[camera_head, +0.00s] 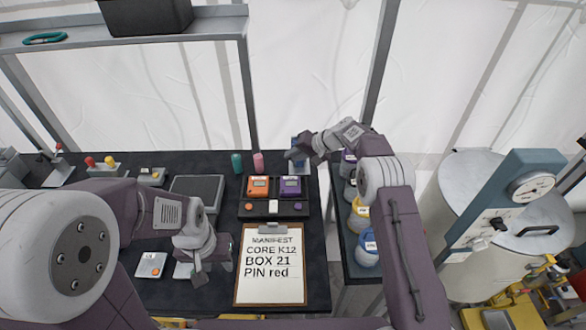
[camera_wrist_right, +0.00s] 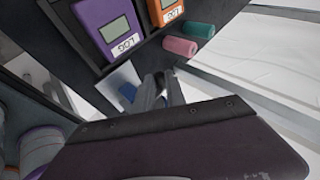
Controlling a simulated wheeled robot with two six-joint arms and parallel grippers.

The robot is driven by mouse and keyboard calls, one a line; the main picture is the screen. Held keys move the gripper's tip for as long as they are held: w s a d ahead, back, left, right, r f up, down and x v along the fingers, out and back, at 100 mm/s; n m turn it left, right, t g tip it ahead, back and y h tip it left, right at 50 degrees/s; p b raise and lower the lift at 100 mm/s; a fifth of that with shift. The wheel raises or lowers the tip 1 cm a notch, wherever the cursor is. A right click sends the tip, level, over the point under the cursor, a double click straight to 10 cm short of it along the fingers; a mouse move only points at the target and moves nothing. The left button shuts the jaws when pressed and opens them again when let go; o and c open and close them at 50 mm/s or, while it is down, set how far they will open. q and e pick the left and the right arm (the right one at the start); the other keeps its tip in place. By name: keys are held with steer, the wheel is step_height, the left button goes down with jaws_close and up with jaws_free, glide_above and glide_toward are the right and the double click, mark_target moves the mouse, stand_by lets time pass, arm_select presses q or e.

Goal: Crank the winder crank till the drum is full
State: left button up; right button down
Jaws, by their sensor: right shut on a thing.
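My right gripper (camera_head: 298,157) reaches over the back right of the dark table, beside a small blue and white device (camera_head: 303,168) that looks like the winder. In the right wrist view its two fingers (camera_wrist_right: 162,90) are close together, next to the blue part of that device (camera_wrist_right: 128,92). It is shut on a small part, seemingly the winder crank, which the fingers and wrist mostly hide. I cannot make out the drum or how full it is. My left gripper (camera_head: 211,268) hangs empty over the table, left of the manifest board, its fingers apart.
An orange logger (camera_head: 258,186) and a purple logger (camera_head: 289,186) stand in a dark holder near my right gripper. The manifest clipboard (camera_head: 270,265) lies in front. Lidded jars (camera_head: 367,248) stand to the right.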

arm_select(q)
step_height(320, 180, down, 4)
steer(key=b, duration=0.2)
steer(key=shift+f+b, duration=0.1)
steer(key=shift+b, duration=0.25)
steer(key=shift+f+b, duration=0.4)
arm_select(e)
steer(key=shift+d+y, duration=0.15)
steer(key=shift+y, duration=0.75)
steer(key=shift+r, duration=0.1)
steer(key=c, duration=1.4)
jaws_free()
steer(key=shift+o, duration=0.2)
